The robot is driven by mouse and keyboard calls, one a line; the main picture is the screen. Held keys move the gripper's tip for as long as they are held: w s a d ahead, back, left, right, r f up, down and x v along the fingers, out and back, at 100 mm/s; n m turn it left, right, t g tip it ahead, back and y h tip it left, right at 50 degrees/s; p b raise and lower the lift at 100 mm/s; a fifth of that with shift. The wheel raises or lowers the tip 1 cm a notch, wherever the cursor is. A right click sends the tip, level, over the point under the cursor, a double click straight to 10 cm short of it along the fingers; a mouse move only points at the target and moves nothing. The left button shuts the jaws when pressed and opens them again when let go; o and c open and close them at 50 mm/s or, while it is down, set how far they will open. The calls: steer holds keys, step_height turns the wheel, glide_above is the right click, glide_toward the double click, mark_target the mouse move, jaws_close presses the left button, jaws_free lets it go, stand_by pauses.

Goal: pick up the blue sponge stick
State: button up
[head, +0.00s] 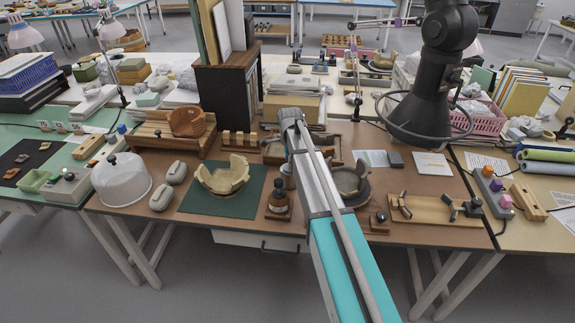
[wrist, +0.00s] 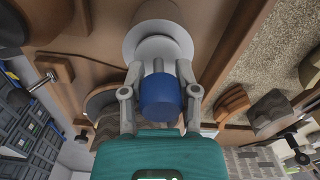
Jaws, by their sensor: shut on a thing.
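The blue sponge stick (wrist: 160,96) shows in the wrist view as a short blue cylinder with a pale, narrower stem. My gripper (wrist: 158,74) has one grey finger on each side of it and is shut on it. The stem points towards a white round stand or pot (wrist: 158,38) just past the fingertips. I cannot tell whether the stick touches it. In the head view my arm covers the middle of the table, and I cannot make out the stick or the fingertips there.
A brown bottle (head: 279,201) and another broken bowl (head: 350,183) stand close to my arm. A white dome (head: 120,180) and a wooden tray (head: 430,209) lie farther out.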

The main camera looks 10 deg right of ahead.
steer(key=shift+r, duration=0.2)
step_height(320, 180, up, 10)
steer(key=p, duration=1)
steer(key=shift+f, duration=0.25)
stand_by(0.4)
steer(key=shift+s, duration=0.15)
